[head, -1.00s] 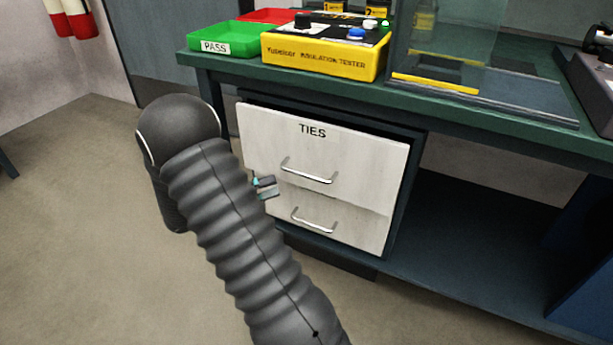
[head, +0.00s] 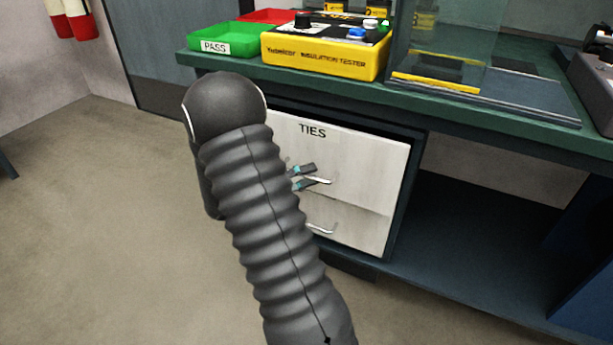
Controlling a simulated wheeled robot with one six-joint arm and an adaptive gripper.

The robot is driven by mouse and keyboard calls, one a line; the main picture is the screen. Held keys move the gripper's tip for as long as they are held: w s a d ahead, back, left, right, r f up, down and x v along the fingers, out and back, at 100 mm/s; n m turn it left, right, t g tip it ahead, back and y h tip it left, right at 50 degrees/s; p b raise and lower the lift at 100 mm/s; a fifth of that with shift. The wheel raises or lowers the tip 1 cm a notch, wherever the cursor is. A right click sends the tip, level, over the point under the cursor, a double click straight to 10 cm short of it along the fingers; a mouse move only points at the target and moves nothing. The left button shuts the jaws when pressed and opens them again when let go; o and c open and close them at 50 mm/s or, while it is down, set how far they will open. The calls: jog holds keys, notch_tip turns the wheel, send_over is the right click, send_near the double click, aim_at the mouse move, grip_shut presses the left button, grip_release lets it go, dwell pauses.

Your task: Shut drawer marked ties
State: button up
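The drawer marked TIES (head: 350,151) is the upper of two pale drawers under the bench. Its front stands a little forward of the lower drawer (head: 362,228), so it is partly open. Its metal bar handle (head: 322,181) shows only at its right part; the left part is hidden by my gripper. My gripper (head: 313,175) is at this handle, with two fingers apart, one higher than the other. I cannot tell whether the fingers touch the handle or the drawer front. My dark ribbed arm hides the left side of both drawers and most of the gripper body.
On the green bench top (head: 500,119) stand a green PASS tray (head: 232,45), a red tray (head: 272,16), a yellow insulation tester (head: 322,60) and a clear screen (head: 440,45). The floor (head: 90,210) left of the bench is clear.

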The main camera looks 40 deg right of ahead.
grip_shut()
jog(key=d+p, duration=0.1)
jog(key=w+d+p, duration=0.1)
jog(key=d+p, duration=0.1)
jog(key=d, duration=0.1)
jog(key=shift+w, duration=0.35)
grip_release()
jog(key=shift+d, duration=0.15)
jog(key=shift+a, duration=0.2)
jog(key=v, duration=1.1)
jog(key=shift+w+a, duration=0.2)
jog(key=shift+a, duration=0.2)
